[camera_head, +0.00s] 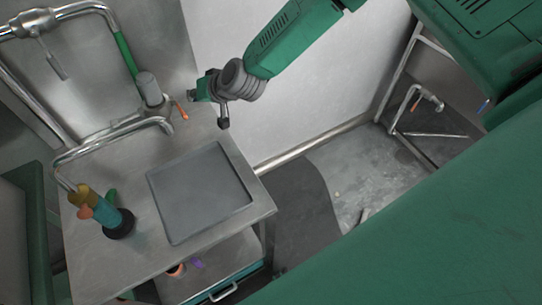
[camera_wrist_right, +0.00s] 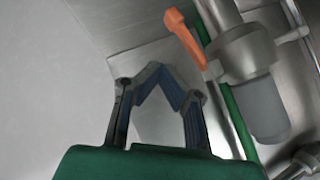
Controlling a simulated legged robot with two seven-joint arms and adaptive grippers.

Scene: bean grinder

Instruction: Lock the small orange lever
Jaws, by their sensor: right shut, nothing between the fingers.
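The small orange lever (camera_head: 182,110) sticks out beside the grey metal valve fitting (camera_head: 150,90) at the back of the steel counter. In the right wrist view the orange lever (camera_wrist_right: 185,38) is a slanted bar whose lower end meets the metal fitting (camera_wrist_right: 243,55). My right gripper (camera_head: 194,93) is close to the lever, a little above and right of it in the head view. In the wrist view my right gripper (camera_wrist_right: 158,74) has its fingertips together with nothing between them, below and left of the lever, with a visible gap. My left gripper is not in view.
A curved steel pipe (camera_head: 120,134) arches over the counter (camera_head: 130,215). A colourful grinder-like object (camera_head: 103,210) stands at the counter's left. A flat grey panel (camera_head: 200,193) lies in its middle. A green pipe (camera_head: 126,53) rises behind the fitting. A sink (camera_head: 440,145) is far right.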

